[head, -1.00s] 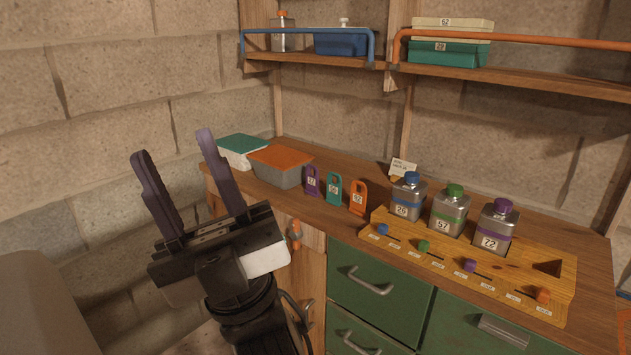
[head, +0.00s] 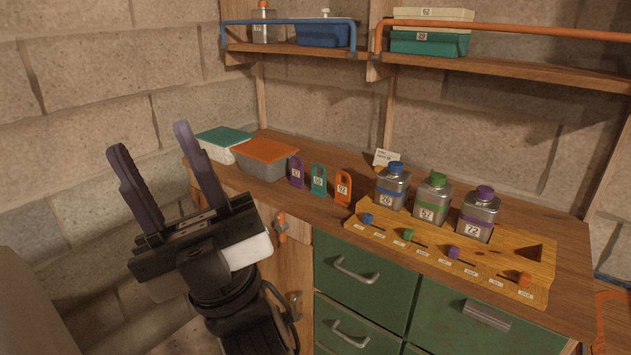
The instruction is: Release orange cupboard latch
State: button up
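The orange cupboard latch (head: 281,227) is on the upper part of the wooden cupboard door (head: 296,262), below the left part of the worktop. My gripper (head: 150,140) is at the left of the head view, to the left of the latch and apart from it. Its two purple fingers point up and stand wide apart with nothing between them. The lower left of the door is hidden behind my gripper and wrist. A metal handle (head: 295,307) shows lower on the door.
The worktop (head: 320,215) holds an orange-lidded box (head: 264,160), a teal-lidded box (head: 222,142), several coloured tags, and a wooden slider board (head: 450,262) with three bottles. Green drawers (head: 365,275) stand right of the door. Shelves with rails hang above; a block wall stands at left.

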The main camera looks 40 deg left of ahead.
aim_at(282, 226)
jog(key=u, duration=1.25)
jog(key=i, duration=0.25)
